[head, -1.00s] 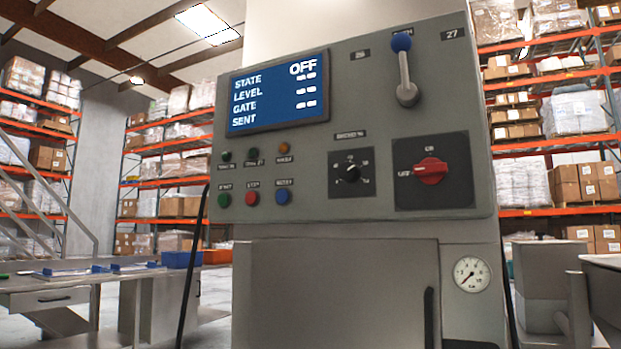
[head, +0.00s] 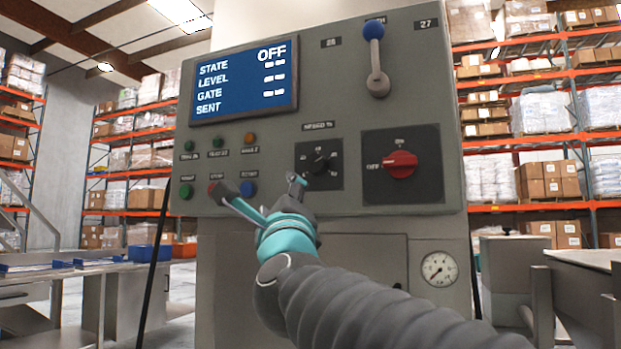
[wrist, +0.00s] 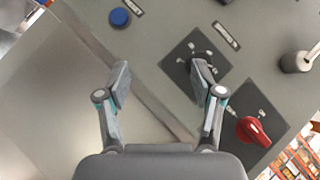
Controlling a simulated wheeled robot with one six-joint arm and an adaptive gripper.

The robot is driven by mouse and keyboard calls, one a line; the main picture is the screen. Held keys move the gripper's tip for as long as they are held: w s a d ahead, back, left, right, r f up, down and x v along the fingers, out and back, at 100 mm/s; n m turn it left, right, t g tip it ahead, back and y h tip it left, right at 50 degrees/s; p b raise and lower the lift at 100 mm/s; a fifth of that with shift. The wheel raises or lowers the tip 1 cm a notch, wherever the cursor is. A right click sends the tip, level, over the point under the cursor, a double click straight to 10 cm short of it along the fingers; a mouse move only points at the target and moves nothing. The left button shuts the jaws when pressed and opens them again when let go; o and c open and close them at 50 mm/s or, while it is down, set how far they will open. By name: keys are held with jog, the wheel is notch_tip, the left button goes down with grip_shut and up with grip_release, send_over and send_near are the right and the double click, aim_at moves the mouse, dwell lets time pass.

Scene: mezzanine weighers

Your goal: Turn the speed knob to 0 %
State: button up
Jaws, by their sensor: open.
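The speed knob (head: 320,163) is a black knob on a dark square plate, in the middle of the grey control panel (head: 300,206). Its scale marks are too small to read. In the wrist view the knob (wrist: 205,68) sits near the right fingertip, partly behind it. My gripper (head: 258,185) is in front of the panel, just left of and below the knob. It is open, with nothing between its fingers in the wrist view (wrist: 162,80). Whether the right finger touches the panel or knob, I cannot tell.
Right of the knob is a red rotary switch (head: 399,164). Above it is a blue-tipped lever (head: 375,60). Push buttons, including a blue one (head: 248,188), sit left, partly behind my gripper. The screen (head: 243,87) reads OFF. A gauge (head: 438,268) is below right.

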aim_at(312, 165)
notch_tip(312, 165, up, 6)
jog(key=s+a+m+h, duration=0.1)
jog(key=a+m+h, duration=0.1)
jog(key=m+h, duration=1.25)
jog(key=s+f+m+g+h, duration=0.25)
jog(key=m+g, duration=0.35)
jog(key=m, duration=1)
jog(key=shift+y, duration=0.5)
jog(key=p+x, duration=0.1)
jog(key=x, duration=0.4)
jog(key=p+x, duration=0.2)
jog(key=x, duration=0.4)
jog(key=shift+w+a+r+p, duration=0.1)
jog(key=shift+r+p, duration=0.15)
jog(key=shift+p, duration=0.05)
jog(key=shift+w+d+r, duration=0.1)
jog(key=shift+w+d, duration=0.2)
jog(key=shift+w, duration=0.3)
jog(key=c, duration=1.1)
